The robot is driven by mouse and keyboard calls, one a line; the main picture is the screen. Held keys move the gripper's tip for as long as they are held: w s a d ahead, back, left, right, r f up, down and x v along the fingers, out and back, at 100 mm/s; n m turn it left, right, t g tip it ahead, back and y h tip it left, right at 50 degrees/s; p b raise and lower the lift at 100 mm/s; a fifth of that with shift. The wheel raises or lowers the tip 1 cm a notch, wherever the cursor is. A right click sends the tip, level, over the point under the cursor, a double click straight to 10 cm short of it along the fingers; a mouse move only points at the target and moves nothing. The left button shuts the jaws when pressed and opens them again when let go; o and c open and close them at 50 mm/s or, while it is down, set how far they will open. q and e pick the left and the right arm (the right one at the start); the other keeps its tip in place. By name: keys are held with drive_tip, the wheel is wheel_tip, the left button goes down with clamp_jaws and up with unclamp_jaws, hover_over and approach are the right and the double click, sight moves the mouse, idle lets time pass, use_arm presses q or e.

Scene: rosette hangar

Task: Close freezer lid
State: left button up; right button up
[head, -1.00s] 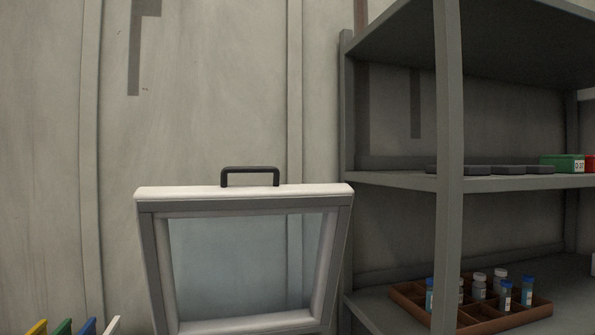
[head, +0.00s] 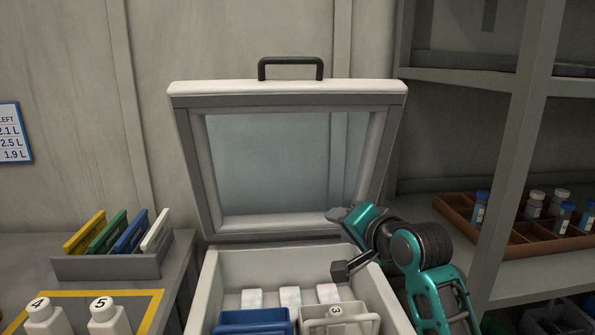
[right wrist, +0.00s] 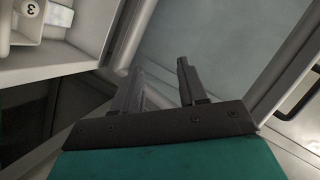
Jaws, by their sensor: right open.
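The freezer lid (head: 285,92) stands raised, a white and grey frame around a glass pane (head: 280,160), with a black handle (head: 291,62) on its top edge. The open freezer box (head: 217,285) below holds a blue basket (head: 250,320), a pale basket (head: 350,325) and white packs. My right gripper (head: 338,243) is open and empty, near the lid's lower right corner above the freezer's right side. In the right wrist view its two fingers (right wrist: 160,85) are apart, with the lid's pane (right wrist: 205,40) beyond them. My left gripper is out of view.
A shelf (head: 530,110) with a brown tray of vials (head: 510,242) stands at the right. At the left, a bench holds a rack (head: 110,265) of coloured folders and white bottles (head: 108,318). A wall (head: 230,40) is behind the lid.

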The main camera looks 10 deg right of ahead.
drive_tip(key=w+a+r+m+t+y, duration=0.15)
drive_tip(key=w+r, duration=0.25)
drive_tip(key=r, duration=0.8)
drive_tip(key=m+t+y, duration=0.2)
drive_tip(key=m+t, duration=0.1)
approach(297, 62)
drive_tip(key=p+x, duration=0.2)
drive_tip(key=x, duration=0.6)
drive_tip(key=shift+w+a+r, duration=0.15)
drive_tip(key=shift+w+r, duration=0.05)
drive_tip(key=shift+w, duration=0.1)
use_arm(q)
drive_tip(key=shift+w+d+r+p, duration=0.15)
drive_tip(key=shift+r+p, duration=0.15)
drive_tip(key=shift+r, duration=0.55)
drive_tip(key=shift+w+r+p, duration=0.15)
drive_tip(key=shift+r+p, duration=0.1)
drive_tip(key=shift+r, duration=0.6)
use_arm(e)
drive_tip(key=shift+x, duration=1.1)
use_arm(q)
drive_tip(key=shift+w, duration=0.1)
use_arm(e)
drive_tip(key=shift+c, duration=0.3)
drive_tip(key=shift+c, duration=1.4)
clamp_jaws()
drive_tip(key=shift+f, duration=0.1)
